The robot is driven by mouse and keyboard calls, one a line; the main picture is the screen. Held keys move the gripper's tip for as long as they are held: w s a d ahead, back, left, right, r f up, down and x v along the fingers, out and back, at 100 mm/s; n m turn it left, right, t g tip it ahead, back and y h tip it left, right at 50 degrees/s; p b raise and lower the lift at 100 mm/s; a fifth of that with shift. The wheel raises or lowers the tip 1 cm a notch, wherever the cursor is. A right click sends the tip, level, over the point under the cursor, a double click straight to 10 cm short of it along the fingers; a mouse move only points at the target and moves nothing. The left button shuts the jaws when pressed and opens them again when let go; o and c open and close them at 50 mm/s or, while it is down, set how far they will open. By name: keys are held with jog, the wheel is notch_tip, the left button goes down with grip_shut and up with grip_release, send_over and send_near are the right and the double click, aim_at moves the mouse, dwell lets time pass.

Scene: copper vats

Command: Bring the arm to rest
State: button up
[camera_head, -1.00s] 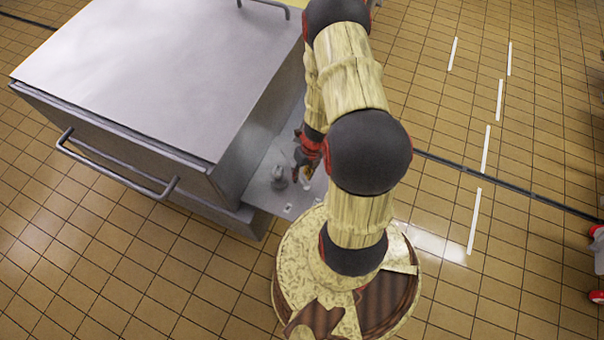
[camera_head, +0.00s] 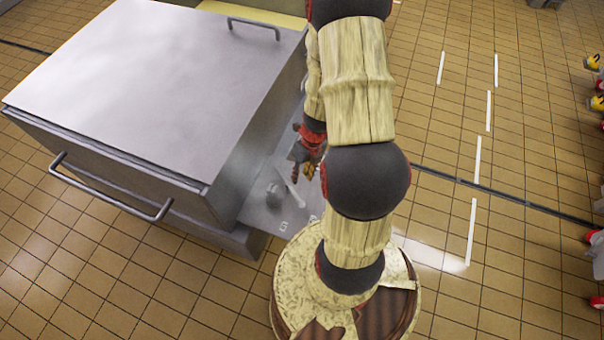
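My arm rises from my base at the lower middle and bends over toward the grey metal vat. My gripper (camera_head: 303,168) hangs low beside the vat's right side, above a small grey metal ledge (camera_head: 262,217). It is small in the picture and partly hidden by my own arm, so I cannot tell whether its fingers are open or shut. A small grey knob-like fitting (camera_head: 272,192) stands on the ledge just left of the gripper, with a thin pale bar beside it. I cannot tell whether the gripper touches either.
The large metal vat (camera_head: 165,75) with a flat lid and front handle (camera_head: 110,190) fills the left. Tiled floor (camera_head: 520,170) with white dashes and a dark channel (camera_head: 500,195) is open on the right. Red and yellow fittings (camera_head: 594,62) stand at the right edge.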

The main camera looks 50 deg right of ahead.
dwell(0.8)
jog(key=s+a+r+m+t, duration=0.1)
jog(key=a+r+m, duration=0.5)
jog(key=r+m, duration=0.5)
jog(key=s+a+r+m+t+h, duration=0.1)
jog(key=a+r+m+t, duration=0.1)
jog(key=a+r+m, duration=0.5)
jog(key=s+a+r+m+t+h, duration=0.1)
jog(key=a+r+m, duration=0.5)
jog(key=r+m, duration=0.9)
notch_tip(320, 180, up, 7)
jog(key=shift+s+a+r+t, duration=0.15)
jog(key=shift+s+t, duration=0.45)
